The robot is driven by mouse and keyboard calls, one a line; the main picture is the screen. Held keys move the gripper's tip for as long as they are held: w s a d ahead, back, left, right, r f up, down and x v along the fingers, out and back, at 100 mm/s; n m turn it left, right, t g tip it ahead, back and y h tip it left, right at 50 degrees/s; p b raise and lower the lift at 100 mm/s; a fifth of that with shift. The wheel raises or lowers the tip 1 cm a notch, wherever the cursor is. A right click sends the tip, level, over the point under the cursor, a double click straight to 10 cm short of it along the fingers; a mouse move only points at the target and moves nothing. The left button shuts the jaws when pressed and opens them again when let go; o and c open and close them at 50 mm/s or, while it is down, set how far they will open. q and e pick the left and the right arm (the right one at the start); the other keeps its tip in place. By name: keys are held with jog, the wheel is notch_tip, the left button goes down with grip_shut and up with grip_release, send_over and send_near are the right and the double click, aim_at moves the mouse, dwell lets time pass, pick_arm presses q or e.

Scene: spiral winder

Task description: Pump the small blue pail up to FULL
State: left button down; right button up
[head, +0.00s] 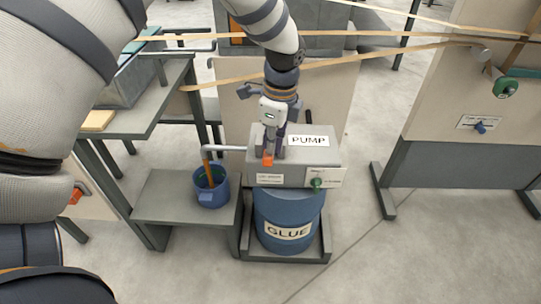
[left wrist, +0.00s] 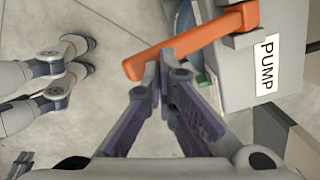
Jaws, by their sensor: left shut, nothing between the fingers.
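The small blue pail (head: 212,197) stands upright on a low grey stand under the pump's spout (head: 226,149). An orange-brown strand runs from the spout end down into the pail; the level inside is not clear. The grey pump box (head: 325,157), labelled PUMP, sits on the blue GLUE drum (head: 288,212). My left gripper (head: 271,152) is shut and empty, pointing down at the orange pump lever (head: 267,161). In the left wrist view, the closed fingertips (left wrist: 167,62) are at the orange lever (left wrist: 190,42); I cannot tell whether they touch. My right gripper is out of view.
A green knob (head: 317,183) is on the pump box's front. A grey table (head: 150,118) stands behind the low stand (head: 165,205). Tan strips (head: 330,62) cross above the pump. A panel (head: 445,110) with a blue knob stands at right. The floor between is clear.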

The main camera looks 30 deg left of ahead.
pick_arm(q)
jog(key=shift+f, duration=0.55)
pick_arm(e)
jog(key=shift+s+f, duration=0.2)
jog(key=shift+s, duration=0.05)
pick_arm(q)
jog(key=shift+f, duration=0.1)
